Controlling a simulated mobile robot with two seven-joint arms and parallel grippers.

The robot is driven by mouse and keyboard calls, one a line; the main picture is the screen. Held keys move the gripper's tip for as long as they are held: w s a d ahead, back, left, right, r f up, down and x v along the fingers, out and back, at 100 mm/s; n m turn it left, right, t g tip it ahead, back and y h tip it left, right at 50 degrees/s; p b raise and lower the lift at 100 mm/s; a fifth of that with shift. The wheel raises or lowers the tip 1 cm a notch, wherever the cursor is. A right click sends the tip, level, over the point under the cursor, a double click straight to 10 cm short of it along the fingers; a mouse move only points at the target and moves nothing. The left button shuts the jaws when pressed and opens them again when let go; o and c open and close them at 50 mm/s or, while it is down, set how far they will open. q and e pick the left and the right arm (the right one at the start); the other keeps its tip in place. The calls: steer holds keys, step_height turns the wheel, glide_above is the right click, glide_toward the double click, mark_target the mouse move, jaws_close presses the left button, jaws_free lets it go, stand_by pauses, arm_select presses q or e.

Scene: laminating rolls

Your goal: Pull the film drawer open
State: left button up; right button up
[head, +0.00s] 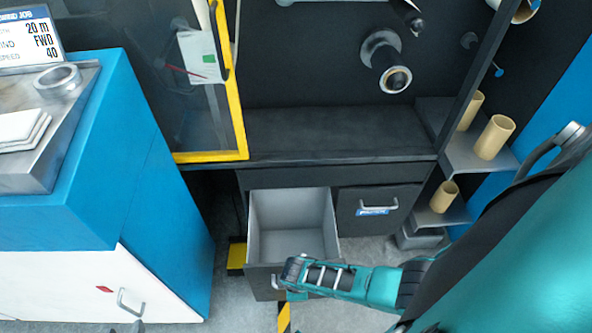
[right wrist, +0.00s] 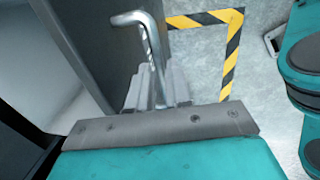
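The left drawer (head: 292,243) under the dark machine stands pulled out, and its grey inside looks empty. My right gripper (head: 281,283) is at the front of this drawer. In the right wrist view the drawer's bent metal handle (right wrist: 151,42) runs down between the fingers of my right gripper (right wrist: 158,88), which look closed on it. The drawer front (right wrist: 100,50) stands beside the handle. The right drawer (head: 380,205) is shut and has a handle and a small blue-and-white label that I cannot read clearly. My left gripper is not clearly visible.
A blue and white cabinet (head: 165,215) stands to the left. A yellow-edged clear door (head: 236,110) hangs open above the drawers. Cardboard tubes (head: 494,138) stand on shelves at the right. Yellow-and-black tape (right wrist: 232,55) marks the grey floor.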

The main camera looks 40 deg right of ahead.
steer(key=o, duration=0.3)
arm_select(q)
steer(key=shift+d+r, duration=0.1)
steer(key=shift+r, duration=0.05)
steer(key=shift+r, duration=0.1)
steer(key=shift+y, duration=0.4)
steer(key=r+p, duration=0.1)
steer(key=p, duration=0.1)
steer(key=s+a+r+p, duration=0.1)
steer(key=p, duration=0.1)
steer(key=a+r+p, duration=0.1)
steer(key=r+p, duration=0.1)
steer(key=p, duration=0.1)
steer(key=shift+s, duration=0.15)
arm_select(e)
steer(key=r, duration=0.4)
steer(key=s+a+r, duration=0.1)
steer(key=r, duration=0.3)
steer(key=s+r, duration=0.1)
steer(key=r, duration=0.3)
steer(key=shift+a+r, duration=0.15)
steer(key=shift+r, duration=0.2)
arm_select(q)
steer(key=shift+d+r, duration=0.1)
